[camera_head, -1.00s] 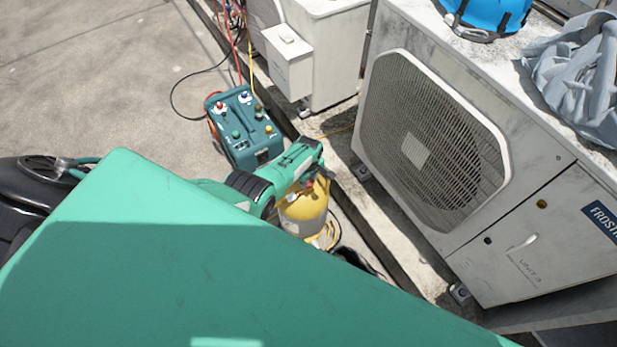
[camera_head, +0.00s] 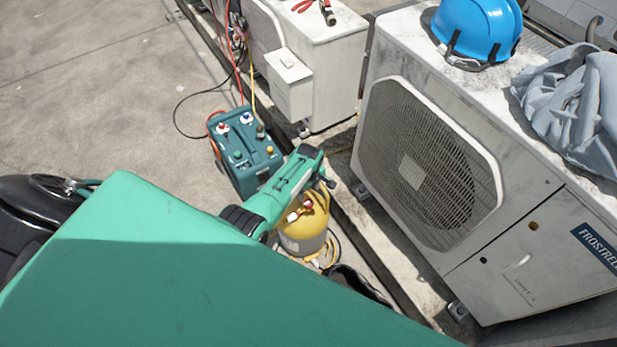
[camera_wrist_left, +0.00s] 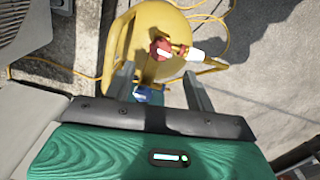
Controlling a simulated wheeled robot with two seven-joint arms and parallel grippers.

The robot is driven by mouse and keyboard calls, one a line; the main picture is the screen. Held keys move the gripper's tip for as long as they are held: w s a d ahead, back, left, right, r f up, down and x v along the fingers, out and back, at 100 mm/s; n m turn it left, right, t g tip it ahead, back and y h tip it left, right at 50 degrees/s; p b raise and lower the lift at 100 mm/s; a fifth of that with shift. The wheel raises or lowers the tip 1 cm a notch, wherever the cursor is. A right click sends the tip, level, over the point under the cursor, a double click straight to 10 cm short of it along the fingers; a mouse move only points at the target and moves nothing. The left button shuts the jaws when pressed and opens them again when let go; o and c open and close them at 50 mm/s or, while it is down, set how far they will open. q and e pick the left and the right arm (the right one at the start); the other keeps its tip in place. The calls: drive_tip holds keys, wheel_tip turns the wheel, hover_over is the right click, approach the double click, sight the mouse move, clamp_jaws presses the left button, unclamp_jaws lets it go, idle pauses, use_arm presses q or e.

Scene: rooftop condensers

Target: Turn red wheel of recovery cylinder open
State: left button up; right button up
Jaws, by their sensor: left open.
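The recovery cylinder (camera_head: 303,240) stands on the ground by the kerb, yellow on top and pale grey below. Its red wheel (camera_head: 308,204) shows at the top. In the left wrist view the red wheel (camera_wrist_left: 159,50) sits on the valve beside a white fitting, with a blue part (camera_wrist_left: 143,94) nearer my gripper. My left gripper (camera_wrist_left: 158,68) is open, one finger on either side of the valve area. The fingertips seem just short of the red wheel, and I cannot tell whether they touch anything. In the head view my left gripper (camera_head: 325,182) is above the cylinder. My right gripper is not in view.
A teal recovery machine (camera_head: 245,155) with knobs and hoses stands behind the cylinder. A large condenser unit (camera_head: 520,250) stands on the right, with a blue helmet (camera_head: 480,28) and grey cloth (camera_head: 575,100) on top. A yellow hose (camera_wrist_left: 60,68) lies around the cylinder. Open concrete (camera_head: 80,110) is on the left.

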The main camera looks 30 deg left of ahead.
use_arm(q)
wheel_tip(320, 180, up, 6)
drive_tip(key=shift+p, duration=0.4)
idle(0.4)
